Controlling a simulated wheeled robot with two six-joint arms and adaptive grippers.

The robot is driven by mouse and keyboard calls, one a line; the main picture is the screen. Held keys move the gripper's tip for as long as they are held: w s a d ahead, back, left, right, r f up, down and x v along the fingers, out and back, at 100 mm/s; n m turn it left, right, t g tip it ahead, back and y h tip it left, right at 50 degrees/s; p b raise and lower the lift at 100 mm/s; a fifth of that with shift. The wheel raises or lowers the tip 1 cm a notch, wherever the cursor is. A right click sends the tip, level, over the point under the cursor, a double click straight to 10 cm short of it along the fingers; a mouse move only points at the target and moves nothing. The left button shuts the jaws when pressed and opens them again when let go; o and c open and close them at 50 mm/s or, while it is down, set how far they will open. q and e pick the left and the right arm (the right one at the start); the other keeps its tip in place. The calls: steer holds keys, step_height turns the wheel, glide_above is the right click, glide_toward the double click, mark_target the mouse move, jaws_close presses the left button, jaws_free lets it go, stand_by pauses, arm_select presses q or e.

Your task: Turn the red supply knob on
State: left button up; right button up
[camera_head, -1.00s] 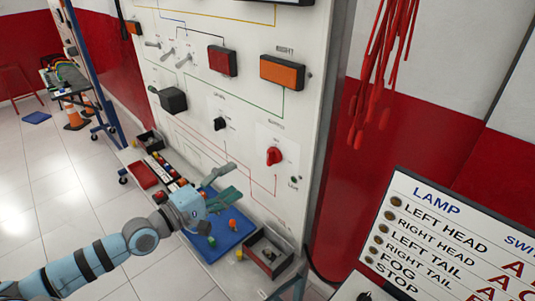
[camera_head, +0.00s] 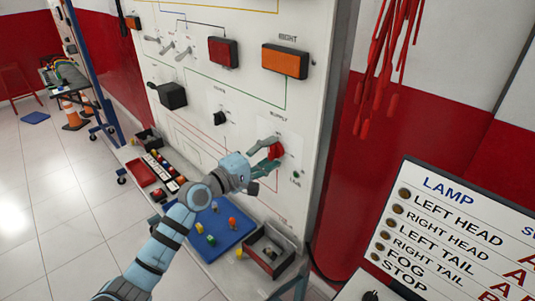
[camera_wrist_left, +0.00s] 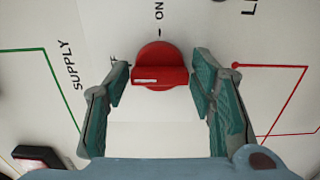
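The red supply knob (camera_head: 276,150) sits on the white upright panel, right of a small black knob. In the left wrist view the red knob (camera_wrist_left: 160,68) shows face-on, its grip bar lying across the picture with a pale mark at its left end; "ON" is printed above it. My left gripper (camera_head: 267,157) is at the knob, open. In the left wrist view its two teal-padded fingers (camera_wrist_left: 160,82) stand on either side of the knob, with gaps showing between pads and knob. My right gripper is not seen.
The black knob (camera_head: 220,118) and an orange lamp (camera_head: 285,61) are on the same panel. Below lie a blue mat (camera_head: 222,240) with small coloured pieces and an open box (camera_head: 270,247). A lamp chart (camera_head: 455,235) stands at right.

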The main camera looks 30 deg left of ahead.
arm_select(q)
steer(key=c, duration=0.7)
steer(key=shift+o, duration=0.2)
steer(key=shift+f+m, duration=0.1)
steer(key=shift+m, duration=0.3)
steer(key=shift+m+b, duration=0.75)
steer(key=shift+m, duration=0.25)
steer(key=m+b, duration=0.2)
steer(key=m, duration=0.2)
steer(key=shift+f, duration=0.1)
steer(key=m+b, duration=0.3)
steer(key=m, duration=0.2)
steer(key=shift+m, duration=0.4)
steer(key=m+b, duration=0.2)
steer(key=m, duration=0.3)
steer(key=shift+m+b, duration=0.3)
